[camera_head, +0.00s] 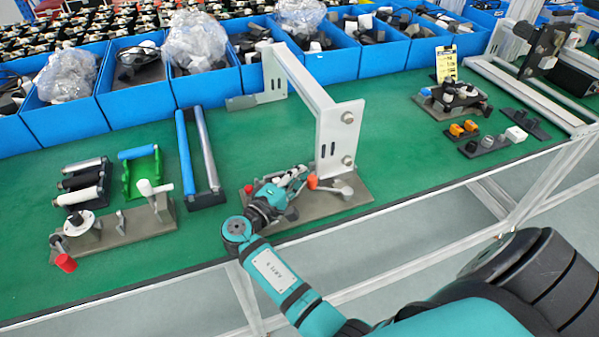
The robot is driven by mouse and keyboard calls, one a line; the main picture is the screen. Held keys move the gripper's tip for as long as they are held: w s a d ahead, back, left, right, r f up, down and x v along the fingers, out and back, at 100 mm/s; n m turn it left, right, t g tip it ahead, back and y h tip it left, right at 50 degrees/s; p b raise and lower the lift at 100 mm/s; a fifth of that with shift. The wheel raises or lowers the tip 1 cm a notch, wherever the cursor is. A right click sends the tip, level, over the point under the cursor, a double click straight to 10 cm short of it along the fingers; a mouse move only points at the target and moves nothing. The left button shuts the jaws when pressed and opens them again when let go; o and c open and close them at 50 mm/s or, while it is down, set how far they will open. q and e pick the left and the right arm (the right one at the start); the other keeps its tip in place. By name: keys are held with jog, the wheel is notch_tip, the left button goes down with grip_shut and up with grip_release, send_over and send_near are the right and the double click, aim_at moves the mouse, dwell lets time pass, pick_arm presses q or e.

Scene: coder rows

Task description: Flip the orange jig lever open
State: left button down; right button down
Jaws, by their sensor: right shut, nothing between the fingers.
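A grey-brown jig plate (345,200) lies near the front edge of the green table, below a grey metal frame. An orange-red lever tip (313,181) shows on it, close to the foot of the frame, with a pale arm to its right. The wrist and fingers hide the left part of the jig, except a small red knob (248,189). My left gripper is not in view.
The metal frame (325,120) stands upright right behind the jig. Another jig (125,225) with a red cap lies at the left, near a green holder (126,182) and a roller rack (207,199). Blue bins (148,104) line the back.

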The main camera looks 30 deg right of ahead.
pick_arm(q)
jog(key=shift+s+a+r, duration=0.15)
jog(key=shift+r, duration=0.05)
pick_arm(e)
jog(key=shift+s+t, duration=0.1)
jog(key=shift+t, duration=0.2)
pick_arm(q)
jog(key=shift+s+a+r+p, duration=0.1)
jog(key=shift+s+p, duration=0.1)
jog(key=shift+p, duration=0.15)
pick_arm(e)
jog(key=shift+s+a+n+t+y, duration=0.2)
jog(key=shift+a+n+t+y, duration=0.1)
jog(key=shift+a+n+t, duration=0.15)
